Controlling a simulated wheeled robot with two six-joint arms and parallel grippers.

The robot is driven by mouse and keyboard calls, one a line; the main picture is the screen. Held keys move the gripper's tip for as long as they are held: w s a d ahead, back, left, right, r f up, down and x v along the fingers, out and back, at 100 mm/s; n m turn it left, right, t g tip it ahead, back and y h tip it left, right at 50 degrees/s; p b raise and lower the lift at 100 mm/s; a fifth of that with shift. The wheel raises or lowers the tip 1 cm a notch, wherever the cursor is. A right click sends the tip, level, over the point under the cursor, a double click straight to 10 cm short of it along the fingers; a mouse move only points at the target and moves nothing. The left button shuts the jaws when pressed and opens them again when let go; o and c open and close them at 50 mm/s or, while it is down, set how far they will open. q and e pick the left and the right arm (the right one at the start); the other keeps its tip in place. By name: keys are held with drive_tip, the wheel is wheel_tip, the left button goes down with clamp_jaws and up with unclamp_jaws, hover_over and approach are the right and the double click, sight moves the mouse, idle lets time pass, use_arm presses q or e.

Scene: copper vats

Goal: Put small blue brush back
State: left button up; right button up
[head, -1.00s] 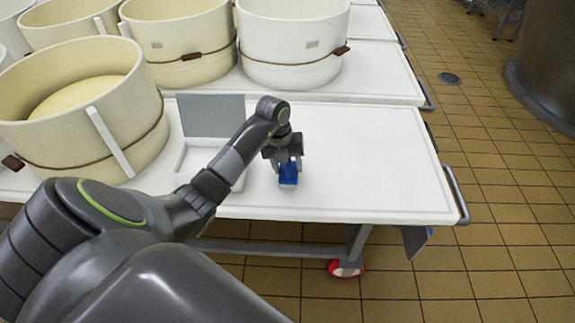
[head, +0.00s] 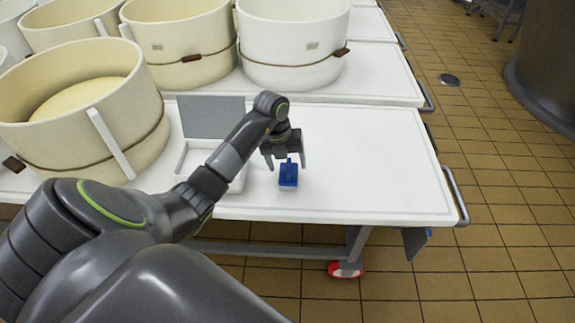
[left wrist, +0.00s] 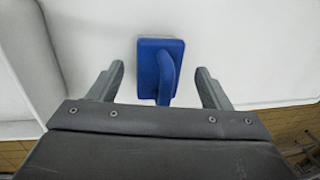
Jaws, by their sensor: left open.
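The small blue brush (head: 288,178) rests on the white cart top near its front edge. It has a flat blue block with a raised handle. My left gripper (head: 286,162) is open and empty just above and behind the brush in the head view. In the left wrist view the brush (left wrist: 160,68) lies ahead of and between the two spread fingers of the left gripper (left wrist: 160,82), with a gap on each side. The right gripper is not in view.
A white open box (head: 182,158) with a grey raised lid (head: 211,116) sits left of the brush, partly behind my arm. Large cream vats (head: 75,110) stand at left and behind. The cart top (head: 370,160) is clear to the right.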

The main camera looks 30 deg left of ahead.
use_arm(q)
wheel_tip(320, 180, up, 10)
drive_tip(key=s+a+p, duration=0.1)
drive_tip(key=shift+a, duration=0.25)
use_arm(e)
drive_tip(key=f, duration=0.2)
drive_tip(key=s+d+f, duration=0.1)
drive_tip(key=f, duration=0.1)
